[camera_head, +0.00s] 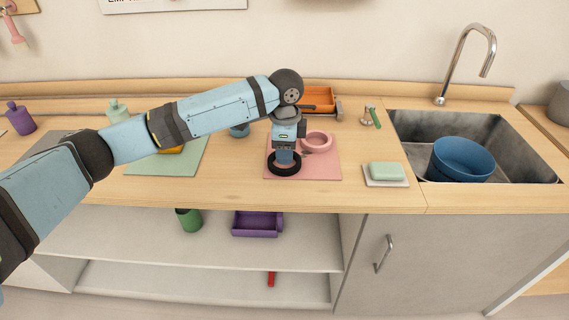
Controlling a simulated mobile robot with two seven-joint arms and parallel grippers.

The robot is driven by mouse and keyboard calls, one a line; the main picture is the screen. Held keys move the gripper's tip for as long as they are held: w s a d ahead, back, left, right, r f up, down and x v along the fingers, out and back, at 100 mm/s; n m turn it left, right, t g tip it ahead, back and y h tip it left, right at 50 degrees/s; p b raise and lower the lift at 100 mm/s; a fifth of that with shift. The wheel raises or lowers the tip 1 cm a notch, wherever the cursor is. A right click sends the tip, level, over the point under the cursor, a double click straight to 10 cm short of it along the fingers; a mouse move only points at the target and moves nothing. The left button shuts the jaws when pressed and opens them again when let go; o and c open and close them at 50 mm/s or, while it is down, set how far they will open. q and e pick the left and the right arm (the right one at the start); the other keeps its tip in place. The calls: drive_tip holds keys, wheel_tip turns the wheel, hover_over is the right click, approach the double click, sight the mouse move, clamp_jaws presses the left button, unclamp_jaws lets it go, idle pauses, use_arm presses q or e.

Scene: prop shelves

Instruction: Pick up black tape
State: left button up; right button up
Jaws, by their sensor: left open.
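The black tape (284,168) is a dark ring lying on the pink mat (325,171) on the counter. My left gripper (285,157) comes down from above and its tip is over the middle of the ring. It is open, but its fingers are small and partly hidden, so I cannot tell whether they touch the tape. A pink ring-shaped thing (318,140) lies on the same mat, just right of the gripper. My right gripper is not in view.
An orange tray (318,97) stands behind the gripper. A soap dish with green soap (386,171) sits to the right, before the sink with a blue bowl (462,160). A green mat (150,167) lies left, under my arm. The counter's front strip is clear.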

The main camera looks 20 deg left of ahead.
sight(283, 168)
use_arm(q)
drive_tip(key=f, duration=0.2)
drive_tip(key=f+b, duration=0.1)
drive_tip(key=f, duration=0.2)
drive_tip(key=shift+s+a+f, duration=0.15)
drive_tip(key=shift+a, duration=0.05)
drive_tip(key=shift+c, duration=0.2)
clamp_jaws()
